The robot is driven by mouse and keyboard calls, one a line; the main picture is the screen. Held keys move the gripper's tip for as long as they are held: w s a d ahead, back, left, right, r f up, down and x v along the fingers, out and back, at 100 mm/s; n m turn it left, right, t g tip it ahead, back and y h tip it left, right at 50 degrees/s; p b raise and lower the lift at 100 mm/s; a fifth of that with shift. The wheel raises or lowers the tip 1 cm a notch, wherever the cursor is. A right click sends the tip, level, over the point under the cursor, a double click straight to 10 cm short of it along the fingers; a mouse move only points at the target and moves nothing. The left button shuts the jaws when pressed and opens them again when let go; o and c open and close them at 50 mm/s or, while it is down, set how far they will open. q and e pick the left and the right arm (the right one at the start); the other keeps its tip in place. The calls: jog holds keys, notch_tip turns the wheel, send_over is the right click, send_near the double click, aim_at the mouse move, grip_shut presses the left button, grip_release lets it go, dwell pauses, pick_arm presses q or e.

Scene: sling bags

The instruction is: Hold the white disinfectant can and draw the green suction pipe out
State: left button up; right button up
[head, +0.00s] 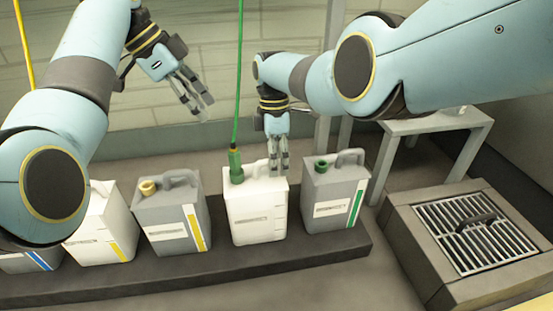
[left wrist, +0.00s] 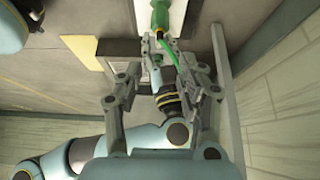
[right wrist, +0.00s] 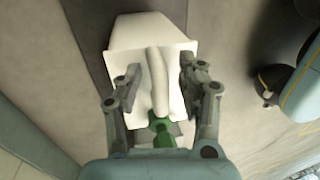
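The white disinfectant can (head: 257,225) stands upright on the dark ledge. The green suction pipe (head: 238,95) rises from a green fitting (head: 235,165) at the can's top and leaves the top of the head view. My right gripper (head: 279,160) is at the can's handle. In the right wrist view the white handle (right wrist: 158,85) lies between its open fingers, with a gap on both sides. My left gripper (head: 200,105) is open and empty, above and left of the can, apart from the pipe. The left wrist view shows the green fitting (left wrist: 160,14) beyond its fingers.
Grey can (head: 170,238) with a yellow cap stands left of the white can. Grey can (head: 334,205) with a green cap stands close on its right. Further left are more cans, partly behind my arm. A grated box (head: 407,245) is at right. A yellow hose hangs far left.

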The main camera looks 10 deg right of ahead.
aim_at(228, 151)
grip_shut()
dwell(0.3)
pick_arm(q)
jog(key=shift+o, duration=1.4)
jog(key=shift+h, duration=0.6)
jog(key=f, duration=0.5)
jog(key=shift+s+a+f, duration=0.15)
jog(key=shift+a+f, duration=0.05)
jog(key=shift+f, duration=0.1)
jog(key=shift+x, duration=4.5)
jog(key=shift+c, duration=0.4)
grip_shut()
jog(key=shift+w, duration=0.2)
jog(key=shift+r, duration=0.1)
